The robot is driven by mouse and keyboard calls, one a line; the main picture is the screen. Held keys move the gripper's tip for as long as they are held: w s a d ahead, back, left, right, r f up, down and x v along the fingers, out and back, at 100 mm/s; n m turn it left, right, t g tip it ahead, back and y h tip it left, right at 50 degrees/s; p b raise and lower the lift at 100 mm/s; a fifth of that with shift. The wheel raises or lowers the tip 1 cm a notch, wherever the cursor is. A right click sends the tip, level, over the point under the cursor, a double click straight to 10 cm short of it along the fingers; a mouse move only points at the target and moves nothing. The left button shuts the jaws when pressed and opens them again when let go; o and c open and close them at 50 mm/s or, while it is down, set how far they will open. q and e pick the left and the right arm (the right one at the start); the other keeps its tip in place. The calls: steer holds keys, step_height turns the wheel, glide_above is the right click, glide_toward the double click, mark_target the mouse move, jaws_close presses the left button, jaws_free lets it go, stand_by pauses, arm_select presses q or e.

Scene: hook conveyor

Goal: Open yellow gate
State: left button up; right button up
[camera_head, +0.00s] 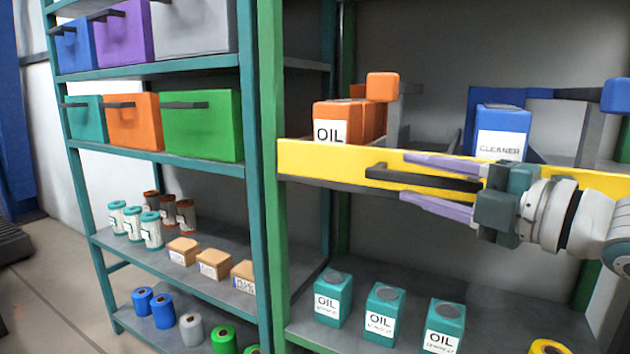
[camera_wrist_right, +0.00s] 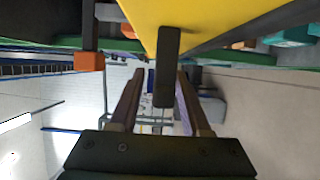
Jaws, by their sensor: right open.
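The yellow gate (camera_head: 318,160) is a long yellow bar across the front of the right shelf bay, and it looks closed. Its black handle (camera_head: 378,171) sticks out from its front face. My right gripper (camera_head: 402,177) reaches in from the right with purple fingers. It is open, one finger above the handle and one below, with the handle between them. In the right wrist view the gate (camera_wrist_right: 205,22) is at the top, and the handle (camera_wrist_right: 167,60) stands between the two spread fingers. I cannot tell if either finger touches it. My left gripper is not in view.
Behind the gate are orange oil containers (camera_head: 368,122) and a blue cleaner container (camera_head: 503,122). Teal oil cans (camera_head: 384,310) stand on the shelf below. A green post (camera_head: 272,200) borders the bay's left side.

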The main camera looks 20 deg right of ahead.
steer(key=shift+w+a, duration=0.1)
steer(key=shift+w, duration=0.15)
steer(key=shift+c, duration=0.4)
jaws_close()
stand_by(0.9)
